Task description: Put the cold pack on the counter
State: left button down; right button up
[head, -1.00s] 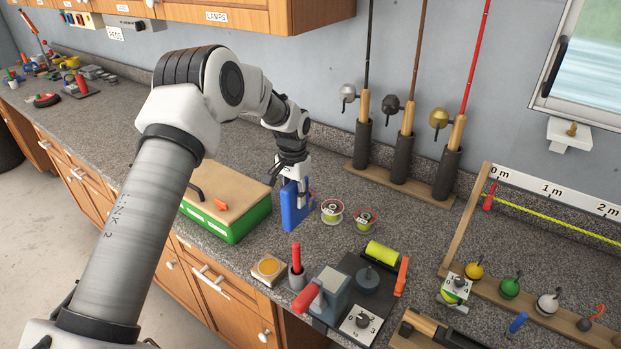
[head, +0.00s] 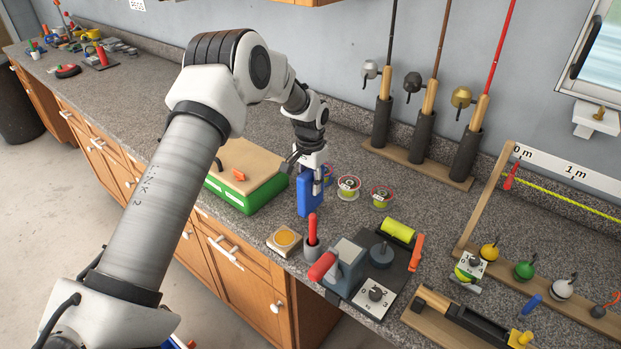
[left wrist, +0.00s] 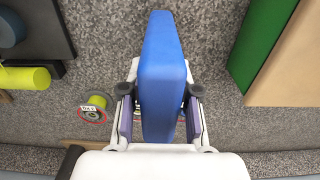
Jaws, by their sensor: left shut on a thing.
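The blue cold pack (head: 308,196) is a flat slab held upright, and it fills the middle of the left wrist view (left wrist: 162,60). My left gripper (head: 314,174) is shut on it, with one finger on each side in the left wrist view (left wrist: 160,92). The pack is over the grey speckled counter (head: 250,225), just right of the green box. Its lower edge is at or just above the counter; I cannot tell whether it touches. My right gripper is not in view.
The green box (head: 243,196) with a tan lid stands close left of the pack. Fishing-line spools (head: 348,188) sit close right. A yellow-topped wooden block (head: 285,240), red-handled tool (head: 313,228) and vise-like device (head: 348,262) stand in front. Rod holders (head: 422,135) stand behind.

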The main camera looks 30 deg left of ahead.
pick_arm(q)
jog(key=shift+w+f, duration=0.1)
jog(key=shift+w, duration=0.1)
jog(key=shift+s+f, duration=0.1)
jog(key=shift+f, duration=0.05)
jog(key=shift+f, duration=0.6)
jog(key=shift+f+b, duration=0.15)
jog(key=shift+b, duration=0.2)
jog(key=c, duration=0.8)
grip_release()
jog(key=shift+o, duration=0.2)
